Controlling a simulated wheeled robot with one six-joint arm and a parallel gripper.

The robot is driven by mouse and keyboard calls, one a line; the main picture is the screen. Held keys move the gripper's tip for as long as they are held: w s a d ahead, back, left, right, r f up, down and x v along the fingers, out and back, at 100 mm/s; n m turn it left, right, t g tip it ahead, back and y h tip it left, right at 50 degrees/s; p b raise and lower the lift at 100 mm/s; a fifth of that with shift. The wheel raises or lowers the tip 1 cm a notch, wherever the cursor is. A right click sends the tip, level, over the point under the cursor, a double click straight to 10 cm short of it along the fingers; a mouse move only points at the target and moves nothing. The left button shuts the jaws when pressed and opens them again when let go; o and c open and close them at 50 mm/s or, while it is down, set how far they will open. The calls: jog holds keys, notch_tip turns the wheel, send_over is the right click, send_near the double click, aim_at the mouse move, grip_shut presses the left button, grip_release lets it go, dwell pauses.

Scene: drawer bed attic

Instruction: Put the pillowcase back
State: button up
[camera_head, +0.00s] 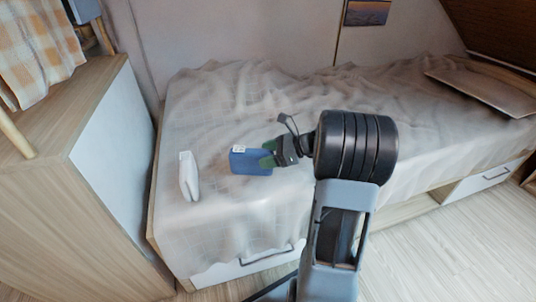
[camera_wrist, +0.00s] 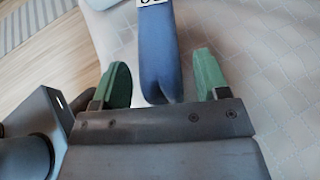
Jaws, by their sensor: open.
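A blue folded item with a small white label (camera_head: 250,160), which may be the pillowcase, stands on the bed. In the wrist view the blue item (camera_wrist: 158,50) reaches in between my two green fingertips, with a gap on each side. My gripper (camera_head: 269,153) is open around its near end; it also shows in the wrist view (camera_wrist: 162,82). A white folded item (camera_head: 188,176) stands on the bed to the left of the blue one, apart from it. I cannot tell which of the two is the pillowcase.
The bed (camera_head: 225,215) has a rumpled pale cover. A drawer with a dark handle (camera_head: 265,254) is below its front and another drawer (camera_head: 480,182) is at the right; both look shut. A wooden cabinet (camera_head: 75,200) stands at the left. A flat board (camera_head: 490,88) lies at the bed's far right.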

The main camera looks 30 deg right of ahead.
jog(key=shift+r, duration=0.25)
jog(key=p+v, duration=0.5)
jog(key=v, duration=0.6)
jog(key=s+a+n+g+h, duration=0.2)
jog(key=s+a+n+h, duration=0.3)
jog(key=a+n, duration=0.5)
jog(key=s+a+n+g+h, duration=0.2)
jog(key=s+a+n+h, duration=0.3)
jog(key=a+n, duration=0.5)
jog(key=f+n+h, duration=0.1)
jog(key=n, duration=0.3)
jog(key=shift+a+n+g, duration=0.35)
jog(key=shift+n+g, duration=0.05)
jog(key=shift+s, duration=0.15)
